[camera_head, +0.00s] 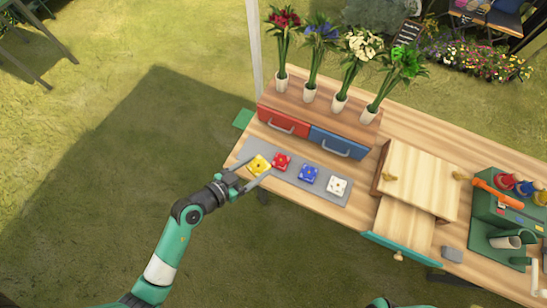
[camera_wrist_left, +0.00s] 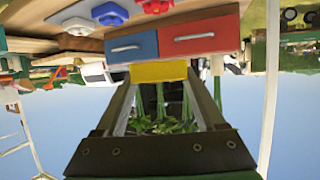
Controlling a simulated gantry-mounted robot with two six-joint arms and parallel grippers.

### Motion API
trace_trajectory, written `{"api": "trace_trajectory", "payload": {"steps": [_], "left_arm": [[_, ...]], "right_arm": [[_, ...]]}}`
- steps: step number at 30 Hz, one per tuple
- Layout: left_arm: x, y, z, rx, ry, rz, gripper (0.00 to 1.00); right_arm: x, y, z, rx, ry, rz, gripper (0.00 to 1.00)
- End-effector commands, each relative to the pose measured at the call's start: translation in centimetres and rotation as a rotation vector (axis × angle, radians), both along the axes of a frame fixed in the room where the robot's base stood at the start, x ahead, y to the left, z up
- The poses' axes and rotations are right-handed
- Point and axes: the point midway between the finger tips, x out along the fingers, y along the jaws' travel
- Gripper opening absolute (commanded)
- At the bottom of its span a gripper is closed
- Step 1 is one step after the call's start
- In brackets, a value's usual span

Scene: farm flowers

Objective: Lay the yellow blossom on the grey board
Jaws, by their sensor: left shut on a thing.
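The yellow blossom (camera_head: 258,165) is at the left end of the grey board (camera_head: 292,179) in the head view. My left gripper (camera_head: 247,175) is shut on it; the wrist view shows the yellow blossom (camera_wrist_left: 158,71) between the fingertips. I cannot tell whether it touches the board. A red blossom (camera_head: 282,161), a blue blossom (camera_head: 309,173) and a white blossom (camera_head: 337,186) lie on the board in a row to its right. My right gripper is not in view.
Behind the board stands a drawer unit with a red drawer (camera_head: 284,123) and a blue drawer (camera_head: 339,143), with several potted flowers on top. A wooden box (camera_head: 420,180) is to the right, beside a green tool rack (camera_head: 500,215).

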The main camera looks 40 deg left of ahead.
Motion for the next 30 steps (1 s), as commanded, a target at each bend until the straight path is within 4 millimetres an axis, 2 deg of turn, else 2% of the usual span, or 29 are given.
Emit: {"api": "trace_trajectory", "payload": {"steps": [5,11,14,17,24,27,30], "left_arm": [[-0.2,-1.5,0.1,0.001,-0.001,-0.036,0.18],[-0.2,-1.5,0.1,0.001,-0.001,-0.036,0.18],[0.2,-1.0,-0.4,0.001,-0.002,-0.034,0.18],[1.2,0.6,-1.6,0.001,-0.004,-0.029,0.18],[5.1,6.2,-4.9,0.003,-0.004,-0.031,0.18],[6.2,7.7,-7.3,0.0,-0.001,-0.034,0.18],[7.0,8.8,-8.6,0.0,-0.001,-0.035,0.18]], "right_arm": [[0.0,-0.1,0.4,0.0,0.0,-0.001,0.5],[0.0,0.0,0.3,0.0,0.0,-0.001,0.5],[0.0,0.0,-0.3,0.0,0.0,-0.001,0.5],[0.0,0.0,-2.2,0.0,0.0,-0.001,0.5],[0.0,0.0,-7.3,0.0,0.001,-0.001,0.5],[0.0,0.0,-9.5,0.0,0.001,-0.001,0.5],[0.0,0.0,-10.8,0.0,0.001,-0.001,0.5]]}}
